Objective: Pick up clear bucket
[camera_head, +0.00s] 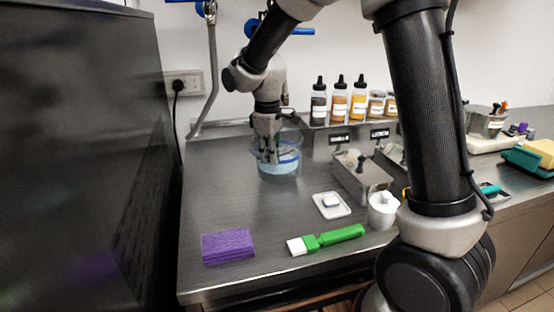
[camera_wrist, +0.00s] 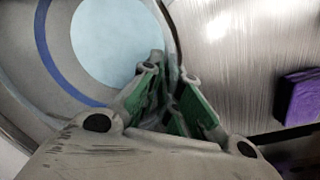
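The clear bucket (camera_head: 290,160) is a see-through round tub with a blue band and a pale bluish bottom. It stands upright near the back left of the steel counter. In the wrist view its wall and bottom (camera_wrist: 105,40) fill the upper left. My gripper (camera_head: 270,158) reaches down at the bucket's rim. In the wrist view my gripper's green-padded fingers (camera_wrist: 172,75) are close together, with the bucket's wall running between them. They look shut on that wall, though the exact contact is partly hidden.
A purple sponge or cloth (camera_head: 228,246), a green-handled brush (camera_head: 328,239), a small white tray (camera_head: 331,205) and a white cup (camera_head: 383,211) lie toward the front. Metal containers (camera_head: 360,178) stand to the right. Bottles (camera_head: 339,103) line the back shelf. A dark machine (camera_head: 85,150) walls the left.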

